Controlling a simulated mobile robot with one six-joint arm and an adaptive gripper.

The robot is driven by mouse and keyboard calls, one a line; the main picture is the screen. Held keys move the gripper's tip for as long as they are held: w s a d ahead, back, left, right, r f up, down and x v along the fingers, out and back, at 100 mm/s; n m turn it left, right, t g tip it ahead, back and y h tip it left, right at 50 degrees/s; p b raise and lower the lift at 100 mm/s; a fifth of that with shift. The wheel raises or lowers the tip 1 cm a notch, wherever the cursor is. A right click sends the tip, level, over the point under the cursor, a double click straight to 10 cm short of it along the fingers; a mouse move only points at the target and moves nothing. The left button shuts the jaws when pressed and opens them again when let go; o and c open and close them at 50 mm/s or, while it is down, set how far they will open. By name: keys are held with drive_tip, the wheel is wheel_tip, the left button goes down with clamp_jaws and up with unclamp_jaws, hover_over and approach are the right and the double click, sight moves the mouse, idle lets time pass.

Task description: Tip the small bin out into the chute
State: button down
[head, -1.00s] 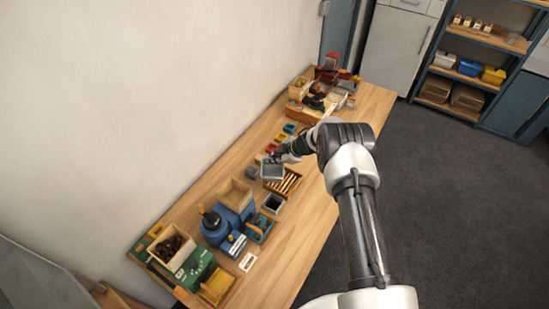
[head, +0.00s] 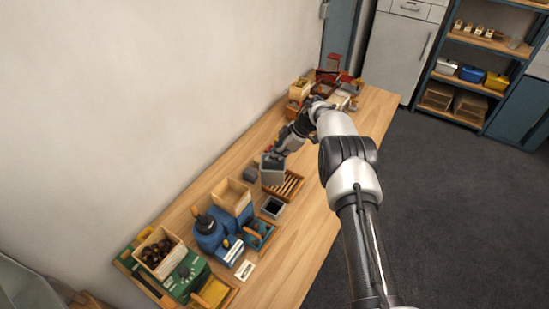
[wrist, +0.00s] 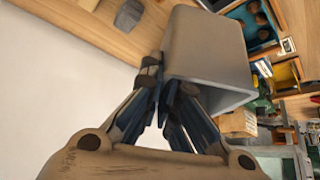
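The small bin (head: 271,170) is grey and hangs from my gripper (head: 277,155) above the slatted wooden tray in the head view. In the wrist view the bin (wrist: 205,45) fills the top middle, tilted, with my gripper (wrist: 172,92) shut on its wall near the rim. The inside of the bin is hidden, so I cannot tell what it holds. An open-topped pale wooden box (head: 232,195) on a blue machine stands to the lower left of the bin, apart from it. It may be the chute; I cannot tell for sure.
The slatted tray (head: 285,187) lies under the bin, and a small dark-topped square container (head: 272,206) is nearby. A box of chestnuts (head: 160,252) stands at the near left end. A grey block (head: 250,174) lies by the wall. The bench's right side (head: 315,215) is clear.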

drive_tip(key=s+r+p, duration=0.5)
drive_tip(key=r+p, duration=0.1)
drive_tip(key=p, duration=0.4)
drive_tip(key=shift+s+d+r, duration=0.25)
drive_tip(key=shift+d+r, duration=0.15)
drive_tip(key=shift+d, duration=0.05)
drive_tip(key=shift+w+f, duration=0.1)
